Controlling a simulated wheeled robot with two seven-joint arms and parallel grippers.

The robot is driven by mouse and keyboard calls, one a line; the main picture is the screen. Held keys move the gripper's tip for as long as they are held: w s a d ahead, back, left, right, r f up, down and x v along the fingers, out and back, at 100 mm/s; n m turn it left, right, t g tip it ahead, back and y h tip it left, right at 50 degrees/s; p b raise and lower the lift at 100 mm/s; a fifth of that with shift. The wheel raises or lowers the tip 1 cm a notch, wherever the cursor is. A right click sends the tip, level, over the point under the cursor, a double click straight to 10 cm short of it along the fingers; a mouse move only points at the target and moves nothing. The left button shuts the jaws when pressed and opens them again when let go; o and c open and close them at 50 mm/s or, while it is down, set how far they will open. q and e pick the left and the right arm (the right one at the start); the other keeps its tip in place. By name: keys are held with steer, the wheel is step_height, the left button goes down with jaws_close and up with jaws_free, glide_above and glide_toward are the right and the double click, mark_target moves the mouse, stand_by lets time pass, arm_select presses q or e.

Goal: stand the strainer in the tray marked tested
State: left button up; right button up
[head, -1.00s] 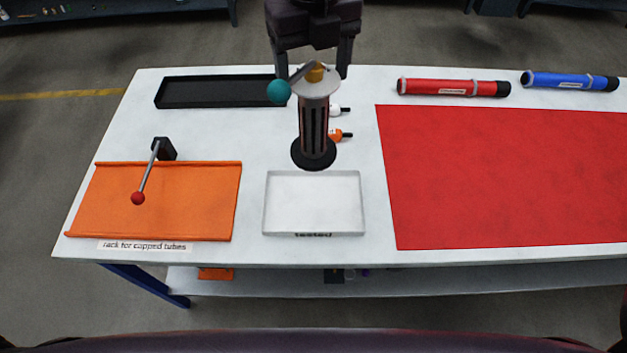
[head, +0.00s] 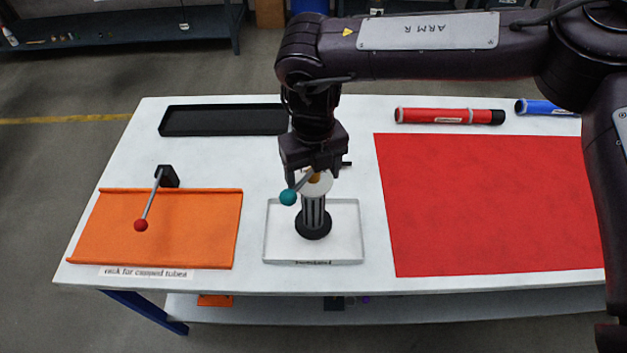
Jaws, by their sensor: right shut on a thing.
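The strainer (head: 313,212) is upright, with a slotted grey body, a black round base, a white top with an orange knob, and a lever ending in a teal ball. My right gripper (head: 314,174) is shut on its top from above. The strainer's base shows inside the outline of the white tray marked tested (head: 345,247). I cannot tell whether the base touches the tray floor. The label on the tray's front edge is small and blurred. My left gripper is not in view.
An orange rack (head: 165,235) with a red-balled lever (head: 148,205) is on the left. A black tray (head: 222,121) lies behind. A red mat (head: 490,205) covers the right, with red (head: 450,116) and blue (head: 550,107) tubes behind it. My right arm crosses the back right.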

mark_target(313, 204)
step_height(313, 204, down, 3)
steer(key=shift+f+p, duration=0.15)
steer(key=shift+p, duration=0.2)
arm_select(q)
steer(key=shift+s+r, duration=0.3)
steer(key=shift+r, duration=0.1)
arm_select(e)
steer(key=shift+f, duration=0.1)
steer(key=shift+f, duration=0.15)
steer(key=o, duration=1.9)
steer(key=shift+c, duration=0.2)
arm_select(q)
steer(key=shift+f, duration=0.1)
